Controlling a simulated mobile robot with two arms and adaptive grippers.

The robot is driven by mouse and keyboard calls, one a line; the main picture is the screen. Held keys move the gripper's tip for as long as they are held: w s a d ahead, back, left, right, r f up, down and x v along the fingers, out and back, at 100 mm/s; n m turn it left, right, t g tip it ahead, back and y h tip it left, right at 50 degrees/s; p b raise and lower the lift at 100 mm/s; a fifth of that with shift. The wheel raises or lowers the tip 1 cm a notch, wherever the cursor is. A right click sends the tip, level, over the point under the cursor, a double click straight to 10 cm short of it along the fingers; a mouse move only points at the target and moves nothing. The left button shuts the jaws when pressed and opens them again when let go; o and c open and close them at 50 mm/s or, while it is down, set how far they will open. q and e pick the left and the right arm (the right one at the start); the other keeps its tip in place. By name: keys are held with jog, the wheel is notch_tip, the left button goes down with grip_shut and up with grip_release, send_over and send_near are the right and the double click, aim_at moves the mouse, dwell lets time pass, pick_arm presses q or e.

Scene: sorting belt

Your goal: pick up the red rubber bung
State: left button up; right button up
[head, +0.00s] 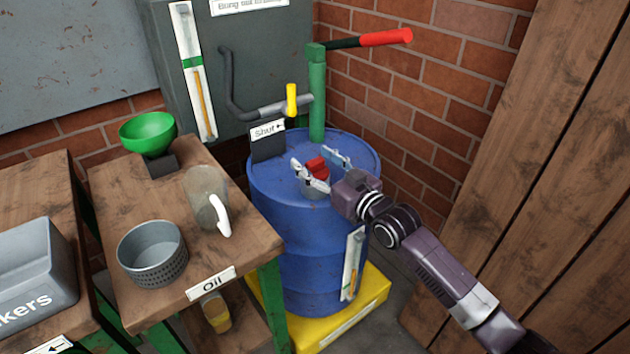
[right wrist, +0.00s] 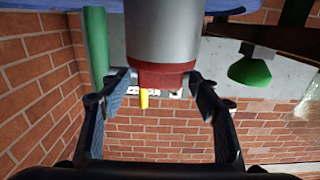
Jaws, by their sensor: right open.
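The red rubber bung (head: 316,165) sits on a short grey cylinder (head: 316,187) on top of the blue drum (head: 290,225). My right gripper (head: 313,158) is open over the drum, with one finger on each side of the bung. In the right wrist view, which looks upside down, the red bung (right wrist: 162,76) shows at the end of the grey cylinder (right wrist: 162,30). It lies between the open fingers of the right gripper (right wrist: 164,78), and they do not look closed on it. My left gripper is not in view.
A green pump post (head: 317,100) with a red handle (head: 385,38) rises behind the bung. A grey pipe with a yellow lever (head: 291,100) and a "Shut" sign (head: 268,132) are close by. A wooden table (head: 180,240) with a jug (head: 205,200) stands left.

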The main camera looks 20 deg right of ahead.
jog(key=shift+c, duration=0.3)
grip_shut()
